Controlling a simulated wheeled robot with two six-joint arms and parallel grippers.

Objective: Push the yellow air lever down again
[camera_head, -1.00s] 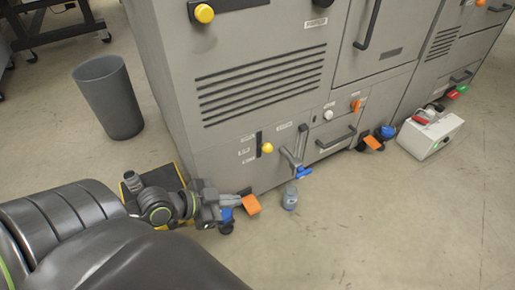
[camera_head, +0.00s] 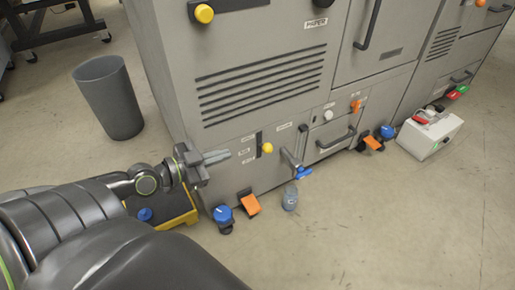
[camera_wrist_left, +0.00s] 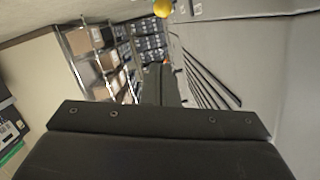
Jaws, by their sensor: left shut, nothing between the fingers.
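The yellow air lever (camera_head: 267,148) is a round yellow knob at a dark upright slot low on the grey machine's front, with small labels to its left. The knob sits toward the lower part of the slot. My left gripper (camera_head: 228,154) is shut and empty, its fingers pointing right toward the lever with a gap between them and the knob. In the left wrist view the closed fingers (camera_wrist_left: 162,84) point away along the machine's front. A yellow round knob (camera_wrist_left: 162,8) shows at the top there; I cannot tell which one. My right gripper is not in view.
A blue caster (camera_head: 222,213) and orange pedal (camera_head: 249,204) are at the machine's base below my gripper. A grey bin (camera_head: 108,98) stands left.

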